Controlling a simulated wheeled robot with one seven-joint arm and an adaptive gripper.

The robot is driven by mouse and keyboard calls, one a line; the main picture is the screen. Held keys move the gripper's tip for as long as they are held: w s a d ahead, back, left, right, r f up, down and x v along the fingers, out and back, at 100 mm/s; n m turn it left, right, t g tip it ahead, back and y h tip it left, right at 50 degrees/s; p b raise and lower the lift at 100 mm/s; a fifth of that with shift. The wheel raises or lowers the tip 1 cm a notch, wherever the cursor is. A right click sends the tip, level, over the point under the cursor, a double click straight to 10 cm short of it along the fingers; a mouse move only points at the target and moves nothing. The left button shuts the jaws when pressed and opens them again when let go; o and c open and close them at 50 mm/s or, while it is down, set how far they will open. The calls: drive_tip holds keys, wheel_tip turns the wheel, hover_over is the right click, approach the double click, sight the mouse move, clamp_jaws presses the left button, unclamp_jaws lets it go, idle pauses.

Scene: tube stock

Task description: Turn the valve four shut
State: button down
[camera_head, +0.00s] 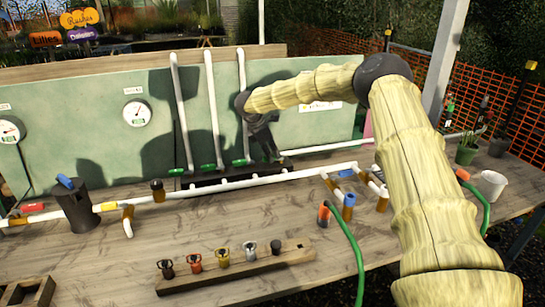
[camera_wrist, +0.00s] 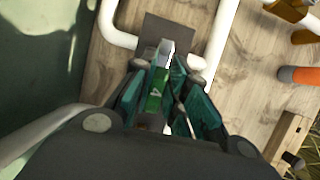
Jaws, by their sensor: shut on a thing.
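Valve four's green handle (camera_wrist: 155,92), marked with a 4, sits between the fingers of my gripper (camera_wrist: 168,88) in the wrist view. The gripper is shut on this handle, and the fingers hide part of it. In the head view my gripper (camera_head: 273,156) reaches down at the right end of the dark valve base, and it covers valve four there. Three other green valve handles stand in a row to its left: the first (camera_head: 177,171), the second (camera_head: 208,167) and the third (camera_head: 240,162). I cannot tell how far valve four's handle is turned.
White upright pipes (camera_head: 212,110) rise behind the valves against a green panel with round gauges (camera_head: 136,113). A white pipe run (camera_head: 235,184) crosses the wooden bench in front. A wooden rack (camera_head: 235,268) with several small coloured knobs and a green hose (camera_head: 352,250) lie nearer.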

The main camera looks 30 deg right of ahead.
drive_tip(key=shift+s+f, duration=0.15)
drive_tip(key=shift+f, duration=0.3)
drive_tip(key=c, duration=1.6)
unclamp_jaws()
drive_tip(key=shift+o, duration=1.1)
drive_tip(key=shift+w, duration=0.2)
drive_tip(key=v, duration=1.2)
drive_tip(key=shift+d+r, duration=0.2)
drive_tip(key=shift+w, duration=0.1)
